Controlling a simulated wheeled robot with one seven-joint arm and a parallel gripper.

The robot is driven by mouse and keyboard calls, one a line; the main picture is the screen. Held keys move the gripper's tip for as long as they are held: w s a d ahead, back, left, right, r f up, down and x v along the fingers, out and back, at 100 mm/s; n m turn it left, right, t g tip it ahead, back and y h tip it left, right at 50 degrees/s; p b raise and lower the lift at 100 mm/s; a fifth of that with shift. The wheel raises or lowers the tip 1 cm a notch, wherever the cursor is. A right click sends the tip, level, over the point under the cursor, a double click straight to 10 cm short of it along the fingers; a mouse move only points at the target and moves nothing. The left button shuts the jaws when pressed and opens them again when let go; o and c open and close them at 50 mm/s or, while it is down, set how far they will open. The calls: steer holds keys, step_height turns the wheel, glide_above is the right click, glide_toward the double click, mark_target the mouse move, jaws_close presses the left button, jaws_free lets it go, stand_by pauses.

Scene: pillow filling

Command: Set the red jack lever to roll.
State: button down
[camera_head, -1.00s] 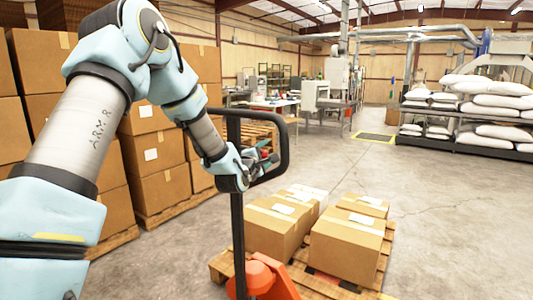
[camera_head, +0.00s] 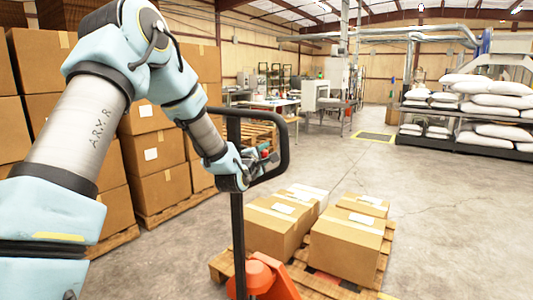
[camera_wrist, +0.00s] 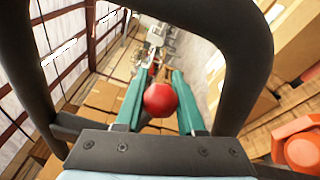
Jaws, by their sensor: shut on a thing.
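The red jack lever ends in a round red knob (camera_wrist: 160,99), seen in the wrist view inside the black loop handle (camera_wrist: 248,70) of the pallet jack. My gripper (camera_wrist: 160,76) has its two teal fingers on either side of the lever, shut on it. In the head view my gripper (camera_head: 266,160) reaches into the loop handle (camera_head: 284,140), and only a small bit of red shows there. The lever's setting cannot be read from these views. The orange jack body (camera_head: 262,278) stands below the handle.
Cartons (camera_head: 345,246) sit on a wooden pallet (camera_head: 225,265) at the jack. Tall carton stacks (camera_head: 160,185) stand at the left. A rack of white sacks (camera_head: 490,102) is at the back right. The concrete floor (camera_head: 450,220) at the right is clear.

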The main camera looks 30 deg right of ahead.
stand_by(0.6)
steer(key=shift+r+n, duration=0.5)
steer(key=shift+n, duration=0.2)
steer(key=c, duration=0.5)
jaws_free()
steer(key=shift+s, duration=0.1)
steer(key=b+v, duration=0.3)
steer(key=v, duration=0.7)
steer(key=shift+s+a+r, duration=0.15)
steer(key=shift+s+a, duration=0.05)
steer(key=shift+a, duration=0.05)
